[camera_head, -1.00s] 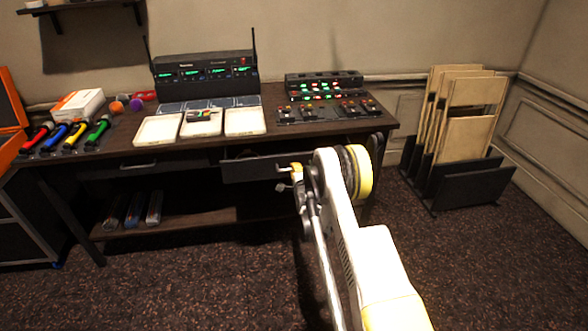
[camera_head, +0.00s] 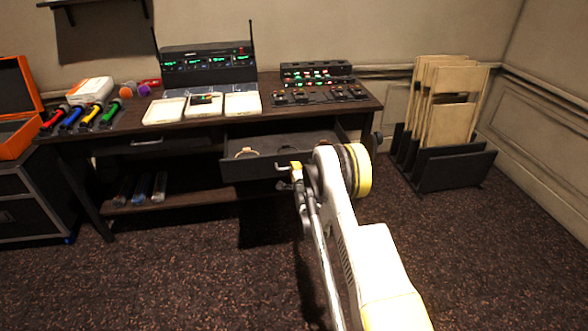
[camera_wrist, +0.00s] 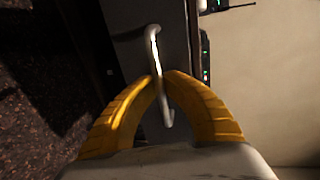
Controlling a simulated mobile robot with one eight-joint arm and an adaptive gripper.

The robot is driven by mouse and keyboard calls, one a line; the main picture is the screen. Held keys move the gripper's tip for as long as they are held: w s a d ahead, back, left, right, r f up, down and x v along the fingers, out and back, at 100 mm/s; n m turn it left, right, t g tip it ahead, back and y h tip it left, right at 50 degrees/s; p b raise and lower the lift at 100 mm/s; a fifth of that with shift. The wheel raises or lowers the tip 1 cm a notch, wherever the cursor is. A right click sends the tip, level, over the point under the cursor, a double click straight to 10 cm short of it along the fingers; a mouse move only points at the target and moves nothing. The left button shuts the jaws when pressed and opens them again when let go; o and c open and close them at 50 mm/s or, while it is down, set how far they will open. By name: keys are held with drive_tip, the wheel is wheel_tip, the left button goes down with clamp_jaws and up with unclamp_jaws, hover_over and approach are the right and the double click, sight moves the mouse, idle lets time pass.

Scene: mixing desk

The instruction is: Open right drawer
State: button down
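The right drawer (camera_head: 256,170) under the desk is pulled out, and its open inside shows in the head view with a round tan item (camera_head: 246,152) in it. Its metal handle (camera_wrist: 154,50) runs between the yellow fingers in the wrist view. My gripper (camera_wrist: 161,78) has its fingertips closed together around the handle's middle. In the head view my gripper (camera_head: 296,170) is at the drawer front, partly hidden by my own arm, which also covers the drawer's right part.
The left drawer (camera_head: 147,142) is closed. The desk top holds white trays (camera_head: 242,103), a radio unit (camera_head: 208,64) and a mixer (camera_head: 318,93). A rack of panels (camera_head: 446,167) stands at the right. The carpet (camera_head: 190,270) in front of the desk is clear.

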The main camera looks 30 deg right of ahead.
drive_tip(key=shift+w, duration=0.1)
drive_tip(key=c, duration=1.5)
unclamp_jaws()
drive_tip(key=v, duration=0.7)
drive_tip(key=shift+s, duration=0.3)
drive_tip(key=shift+a, duration=0.1)
